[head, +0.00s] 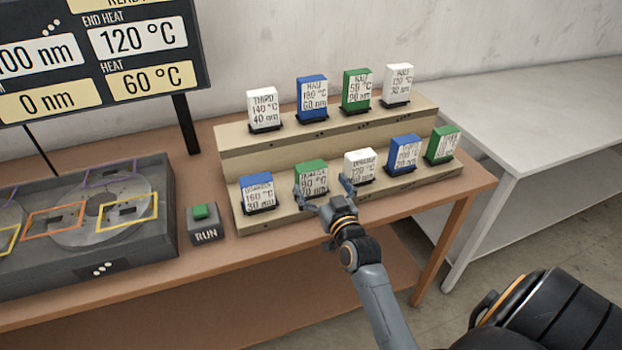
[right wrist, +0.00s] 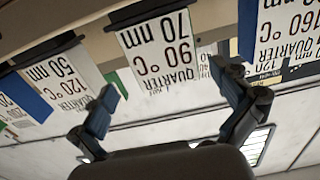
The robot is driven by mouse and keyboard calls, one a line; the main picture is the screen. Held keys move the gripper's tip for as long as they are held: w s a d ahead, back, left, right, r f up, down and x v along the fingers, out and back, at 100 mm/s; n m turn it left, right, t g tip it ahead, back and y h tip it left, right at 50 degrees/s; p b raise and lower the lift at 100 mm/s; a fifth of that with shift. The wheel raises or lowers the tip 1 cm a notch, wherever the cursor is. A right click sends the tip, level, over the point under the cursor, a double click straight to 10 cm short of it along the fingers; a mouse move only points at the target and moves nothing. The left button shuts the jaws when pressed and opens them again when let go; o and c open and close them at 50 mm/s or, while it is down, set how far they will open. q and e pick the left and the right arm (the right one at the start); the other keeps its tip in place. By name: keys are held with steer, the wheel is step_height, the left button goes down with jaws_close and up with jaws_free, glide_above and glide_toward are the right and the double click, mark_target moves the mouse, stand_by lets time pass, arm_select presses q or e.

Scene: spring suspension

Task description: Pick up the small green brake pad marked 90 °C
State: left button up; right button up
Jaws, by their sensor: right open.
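The green brake pad marked 90 °C (head: 313,176) stands in the lower row of the stepped rack, second from the left. Its white label, reading QUARTER, 90 °C and 70 nm, shows upside down in the right wrist view (right wrist: 160,48). My right gripper (head: 324,191) is open in front of this pad, with its fingers spread to either side. In the right wrist view the open fingers (right wrist: 163,82) flank the label, with gaps on both sides. The pad still stands in the rack. My left gripper is not in view.
A blue pad marked 160 °C (head: 257,192) stands left of it and a white pad (head: 359,165) right. More pads fill the rack (head: 235,160). A RUN button box (head: 205,222) and a grey disc machine (head: 80,255) stand left. A bare grey table (head: 520,110) is at right.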

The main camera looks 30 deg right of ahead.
mark_target(314, 177)
steer(key=x, duration=0.2)
steer(key=p+x, duration=0.1)
steer(key=shift+w+a, duration=0.25)
steer(key=shift+w, duration=0.25)
steer(key=shift+w+d, duration=0.15)
steer(key=shift+w, duration=0.3)
steer(key=shift+s, duration=0.1)
steer(key=shift+c, duration=1.3)
steer(key=c, duration=1.2)
steer(key=shift+c, duration=0.2)
steer(key=shift+r, duration=0.1)
